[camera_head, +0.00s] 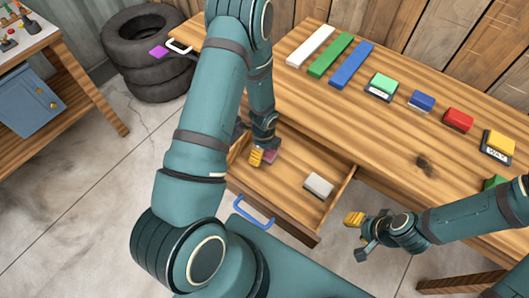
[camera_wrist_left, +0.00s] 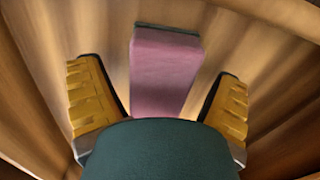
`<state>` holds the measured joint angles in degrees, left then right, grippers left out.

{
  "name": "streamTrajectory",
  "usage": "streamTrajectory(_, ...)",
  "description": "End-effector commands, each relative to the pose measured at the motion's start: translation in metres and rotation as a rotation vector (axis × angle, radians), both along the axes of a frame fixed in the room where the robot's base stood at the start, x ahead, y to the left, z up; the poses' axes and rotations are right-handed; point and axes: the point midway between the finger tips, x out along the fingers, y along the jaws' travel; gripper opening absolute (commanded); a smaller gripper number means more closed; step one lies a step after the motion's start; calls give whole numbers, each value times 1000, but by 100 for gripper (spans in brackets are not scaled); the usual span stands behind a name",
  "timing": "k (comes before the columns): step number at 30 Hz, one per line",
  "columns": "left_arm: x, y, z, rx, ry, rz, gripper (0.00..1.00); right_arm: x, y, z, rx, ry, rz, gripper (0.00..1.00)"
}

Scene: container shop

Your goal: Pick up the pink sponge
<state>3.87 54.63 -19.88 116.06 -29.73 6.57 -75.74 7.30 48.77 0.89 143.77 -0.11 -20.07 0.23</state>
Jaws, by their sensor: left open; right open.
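The pink sponge (camera_head: 271,155) lies in the open wooden drawer (camera_head: 285,222), near its back left part, partly hidden by my left gripper (camera_head: 258,157). In the left wrist view the sponge (camera_wrist_left: 165,75) shows as a pink block with a dark edge at its far end. It lies between the two yellow fingers of my left gripper (camera_wrist_left: 157,85), which is open, with gaps on both sides. My right gripper (camera_head: 357,232) is open and empty, to the right of the drawer.
A white-grey block (camera_head: 318,185) lies in the same drawer, to the right. The drawer has a blue handle (camera_head: 253,211). On the table (camera_head: 300,108) lie white, green and blue bars and several coloured blocks. Tyres (camera_head: 145,50) stand behind at left.

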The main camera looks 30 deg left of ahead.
Motion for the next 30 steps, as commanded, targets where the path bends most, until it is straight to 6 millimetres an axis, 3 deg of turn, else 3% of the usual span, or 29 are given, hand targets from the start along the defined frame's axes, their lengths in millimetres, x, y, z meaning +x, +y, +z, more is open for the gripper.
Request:
streamTrajectory(7, 0, 0, -1, 0, -1, 0, 91, 0, 0, 0, 0, -1, 0, 43)
streamTrajectory(8, 0, 0, -1, 0, -1, 0, 86, 0, 0, 0, 0, -1, 0, 43)
streamTrajectory(13, 0, 0, -1, 0, -1, 0, 26, 0, 0, 0, 0, -1, 0, 43)
streamTrajectory(23, 0, 0, 0, 0, -1, 0, 24, 0, 0, 0, 0, -1, 0, 43)
streamTrajectory(26, 1, 0, 8, 0, -3, 0, 24, 0, 0, 3, 0, 0, 0, 43)
streamTrajectory(30, 1, 0, 33, 0, -5, 1, 24, -1, 0, 9, 0, 3, 0, 43)
